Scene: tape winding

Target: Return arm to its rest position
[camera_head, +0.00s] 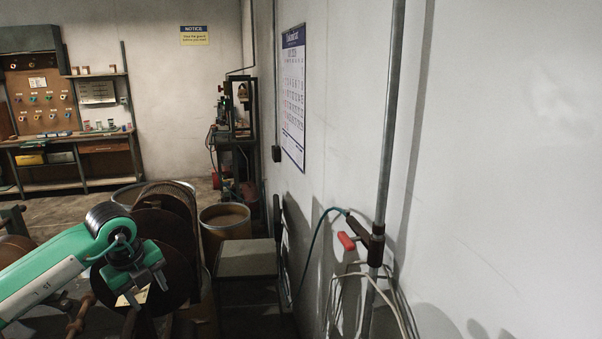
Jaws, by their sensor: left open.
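My left arm (55,262), green and white with a dark joint, reaches in from the lower left. Its gripper (134,290) hangs at the arm's end, in front of large dark brown round reels (163,232). The gripper is open; its fingertips are small and dark against the reels, and I see nothing held between them. I cannot tell whether it touches the reel behind it. My right arm and gripper are outside the picture.
A brown drum (226,222) and a low dark stand (247,258) are right of the reels. A workbench (70,140) stands at the back left. Some floor shows before it.

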